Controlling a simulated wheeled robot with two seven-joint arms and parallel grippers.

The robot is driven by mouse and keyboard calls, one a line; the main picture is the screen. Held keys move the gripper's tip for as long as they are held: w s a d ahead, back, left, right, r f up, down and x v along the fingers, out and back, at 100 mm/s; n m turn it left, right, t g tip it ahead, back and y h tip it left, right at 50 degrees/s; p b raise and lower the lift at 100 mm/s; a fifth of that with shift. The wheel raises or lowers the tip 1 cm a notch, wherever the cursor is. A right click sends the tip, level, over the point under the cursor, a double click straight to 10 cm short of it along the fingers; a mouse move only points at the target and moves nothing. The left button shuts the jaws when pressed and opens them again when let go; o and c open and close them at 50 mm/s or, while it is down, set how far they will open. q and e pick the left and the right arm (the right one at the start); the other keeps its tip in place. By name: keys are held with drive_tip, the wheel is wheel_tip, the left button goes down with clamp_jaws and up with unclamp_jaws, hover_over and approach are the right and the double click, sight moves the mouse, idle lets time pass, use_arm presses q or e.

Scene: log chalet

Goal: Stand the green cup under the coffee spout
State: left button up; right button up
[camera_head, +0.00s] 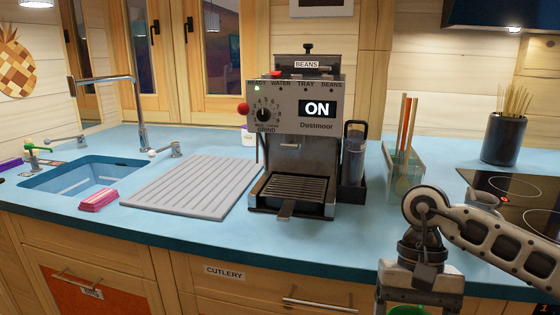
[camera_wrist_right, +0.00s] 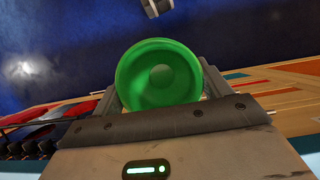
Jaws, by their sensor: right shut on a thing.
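The green cup (camera_wrist_right: 158,75) is between the fingers of my right gripper (camera_wrist_right: 160,88), which is shut on it. The wrist view looks at its round end. In the head view only a green sliver of the cup (camera_head: 408,310) shows at the bottom edge, below my right gripper (camera_head: 412,299), in front of the counter. The coffee machine (camera_head: 300,125) stands on the blue counter with its display reading ON. Its spout (camera_head: 290,145) is above a slatted drip tray (camera_head: 293,187), which is empty. My left gripper is not in view.
A ribbed drainboard (camera_head: 195,186) and a pink sponge (camera_head: 98,200) lie left of the machine, near the sink (camera_head: 80,178). A dark holder with a jug (camera_head: 354,160) and a glass container of sticks (camera_head: 403,170) stand right of it. The counter before the tray is clear.

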drive_tip(key=n, duration=0.1)
drive_tip(key=f+n+h, duration=0.1)
drive_tip(key=shift+s+a+f+n, duration=0.1)
drive_tip(key=shift+a+f+n, duration=0.1)
drive_tip(key=shift+n, duration=0.1)
drive_tip(key=shift+f, duration=0.1)
idle(0.4)
idle(0.3)
